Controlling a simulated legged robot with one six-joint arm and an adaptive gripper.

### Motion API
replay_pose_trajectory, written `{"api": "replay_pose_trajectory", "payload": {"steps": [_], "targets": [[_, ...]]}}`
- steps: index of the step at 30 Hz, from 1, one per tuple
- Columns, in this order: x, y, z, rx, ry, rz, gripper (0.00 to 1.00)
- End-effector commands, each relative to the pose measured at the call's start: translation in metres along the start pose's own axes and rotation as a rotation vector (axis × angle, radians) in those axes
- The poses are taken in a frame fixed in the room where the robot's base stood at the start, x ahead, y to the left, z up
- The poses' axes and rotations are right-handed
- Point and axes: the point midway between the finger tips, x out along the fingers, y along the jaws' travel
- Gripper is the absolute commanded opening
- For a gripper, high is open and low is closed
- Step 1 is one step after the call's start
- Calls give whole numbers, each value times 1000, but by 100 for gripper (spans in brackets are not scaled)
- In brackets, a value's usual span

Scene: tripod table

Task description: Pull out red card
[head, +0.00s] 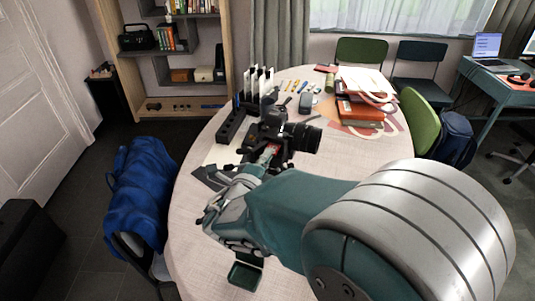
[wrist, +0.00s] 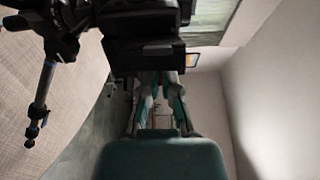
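A black camera (head: 275,130) stands on a small tripod on the round table, with its lens pointing right. A small red patch (head: 273,148) shows at its lower side, right by the end of my gripper (head: 266,157); it looks like the red card, but is mostly covered. In the wrist view the camera's dark body (wrist: 145,45) fills the top, over the finger ends. My gripper's two fingers (wrist: 161,88) run up to it with a narrow gap between them. Their tips are hidden, so I cannot tell whether they hold the card.
The table (head: 190,215) also bears a black card rack (head: 231,126), books (head: 360,113), pens and a small green open box (head: 245,275) at its near edge. A chair with a blue jacket (head: 140,190) stands left. A tripod leg (wrist: 42,90) shows in the wrist view.

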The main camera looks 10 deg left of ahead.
Motion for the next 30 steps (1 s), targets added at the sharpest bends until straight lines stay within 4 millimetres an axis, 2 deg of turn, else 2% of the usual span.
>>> {"api": "replay_pose_trajectory", "payload": {"steps": [30], "targets": [[-39,0,0,0,0,0,0]]}}
